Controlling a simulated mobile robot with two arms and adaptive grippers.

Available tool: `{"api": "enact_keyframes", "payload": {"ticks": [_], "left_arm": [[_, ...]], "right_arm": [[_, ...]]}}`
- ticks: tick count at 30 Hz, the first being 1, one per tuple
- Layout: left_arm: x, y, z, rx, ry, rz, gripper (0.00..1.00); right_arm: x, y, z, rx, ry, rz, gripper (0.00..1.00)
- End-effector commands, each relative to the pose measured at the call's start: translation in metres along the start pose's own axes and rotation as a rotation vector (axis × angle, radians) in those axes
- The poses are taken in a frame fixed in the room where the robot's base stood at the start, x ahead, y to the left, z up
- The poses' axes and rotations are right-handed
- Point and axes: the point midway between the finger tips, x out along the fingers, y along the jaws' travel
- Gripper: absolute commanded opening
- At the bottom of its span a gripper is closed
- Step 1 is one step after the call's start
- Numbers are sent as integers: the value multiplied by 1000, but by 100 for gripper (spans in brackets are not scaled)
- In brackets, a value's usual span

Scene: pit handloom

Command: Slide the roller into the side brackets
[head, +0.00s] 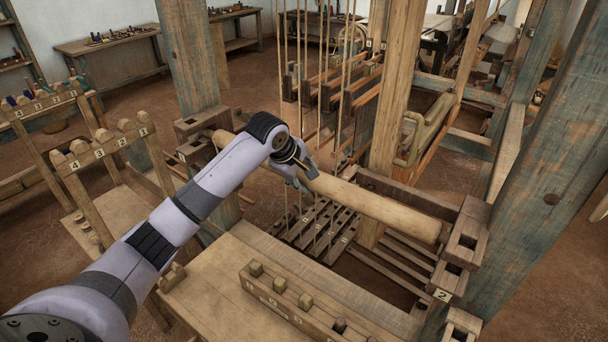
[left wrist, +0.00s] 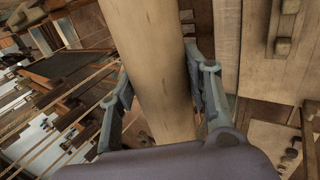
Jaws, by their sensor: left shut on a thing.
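The roller (head: 375,205) is a long pale wooden cylinder lying across the loom in the head view. Its right end is at the right bracket (head: 468,240), a dark wooden block with square holes. Its left end is by the left bracket (head: 197,132), partly behind my arm. In the left wrist view the roller (left wrist: 155,60) runs between the two fingers (left wrist: 160,105). My right gripper is not in view.
A bench board (head: 215,290) with a pegged wooden rack (head: 300,305) lies in front of the roller. Thick posts (head: 545,190) stand on both sides. A numbered peg stand (head: 105,150) is at left.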

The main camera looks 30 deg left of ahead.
Motion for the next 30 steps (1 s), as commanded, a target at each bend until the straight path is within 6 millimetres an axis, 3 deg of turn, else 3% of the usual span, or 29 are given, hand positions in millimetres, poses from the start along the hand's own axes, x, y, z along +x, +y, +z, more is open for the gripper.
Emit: {"api": "enact_keyframes", "payload": {"ticks": [3,4,6,14,23,30], "left_arm": [[-3,4,0,0,0,11,0],[-3,4,0,0,0,11,47],[-3,4,0,-1,0,10,51],[-1,1,0,0,0,4,68],[1,-3,0,0,0,-8,68],[-30,0,0,1,0,0,68]], "right_arm": [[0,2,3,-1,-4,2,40],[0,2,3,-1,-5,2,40],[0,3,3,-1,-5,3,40],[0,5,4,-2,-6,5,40],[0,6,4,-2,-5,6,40],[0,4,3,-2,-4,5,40]]}}
